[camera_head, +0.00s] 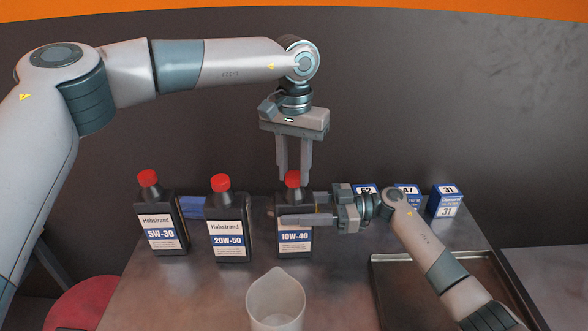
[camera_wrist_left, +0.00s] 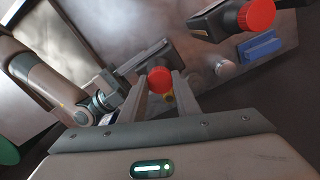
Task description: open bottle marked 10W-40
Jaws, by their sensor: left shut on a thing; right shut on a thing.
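The bottle marked 10W-40 (camera_head: 295,240) stands upright on the table, black with a white and blue label. Its red cap (camera_head: 292,178) is on top. My left gripper (camera_head: 293,180) points down from above and is shut on the red cap, which also shows between its fingers in the left wrist view (camera_wrist_left: 160,80). My right gripper (camera_head: 305,208) reaches in from the right and is shut on the bottle's body below the cap. Its fingers hide part of the bottle's upper body.
Bottles marked 5W-30 (camera_head: 161,228) and 20W-50 (camera_head: 227,232) stand to the left, both red-capped. A translucent jug (camera_head: 275,300) stands in front. Small blue and white boxes (camera_head: 447,200) stand at the back right. A metal tray (camera_head: 385,262) lies at the right.

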